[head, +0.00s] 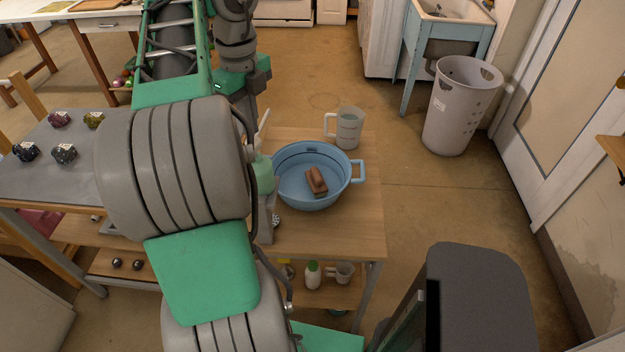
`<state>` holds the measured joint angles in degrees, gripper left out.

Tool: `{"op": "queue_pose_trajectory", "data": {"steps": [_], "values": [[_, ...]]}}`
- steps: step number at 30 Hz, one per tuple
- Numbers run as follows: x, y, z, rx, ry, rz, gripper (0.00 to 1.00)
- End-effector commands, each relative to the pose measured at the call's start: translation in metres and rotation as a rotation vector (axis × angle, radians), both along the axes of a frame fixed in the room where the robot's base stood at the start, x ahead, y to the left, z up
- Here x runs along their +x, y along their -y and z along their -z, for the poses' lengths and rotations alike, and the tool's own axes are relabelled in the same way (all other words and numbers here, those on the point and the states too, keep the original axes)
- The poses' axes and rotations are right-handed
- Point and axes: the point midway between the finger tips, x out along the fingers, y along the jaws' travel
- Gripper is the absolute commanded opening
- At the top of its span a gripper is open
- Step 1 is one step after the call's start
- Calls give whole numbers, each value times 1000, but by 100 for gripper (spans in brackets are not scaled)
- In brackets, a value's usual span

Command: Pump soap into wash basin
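The wash basin (296,200) is a round blue tub with a handle on its right side, standing on a wooden table. A brown block (316,181) lies inside it. No soap dispenser shows clearly. A narrow white piece (263,127) sticks out beside my arm, left of and behind the basin; I cannot tell what it is. My gripper's fingers are hidden behind my large ribbed arm joint, so their opening and any hold cannot be seen. My dark wrist comes down behind the basin's left side.
A white bottle with a green cap (312,275) and a small jug (342,272) are on the lower shelf. A grey hamper (461,105) stands right, near a sink (449,18). Floor right of the table is clear.

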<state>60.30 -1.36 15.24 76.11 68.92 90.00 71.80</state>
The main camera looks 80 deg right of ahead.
Motion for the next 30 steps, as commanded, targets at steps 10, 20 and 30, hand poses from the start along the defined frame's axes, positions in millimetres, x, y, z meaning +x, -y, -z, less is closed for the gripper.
{"op": "queue_pose_trajectory", "data": {"steps": [10, 20, 30], "values": [[0, 0, 0, 0, 0, 0, 0], [0, 0, 5, 0, 0, 0, 0], [0, 0, 17, 0, 0, 0, 0]]}}
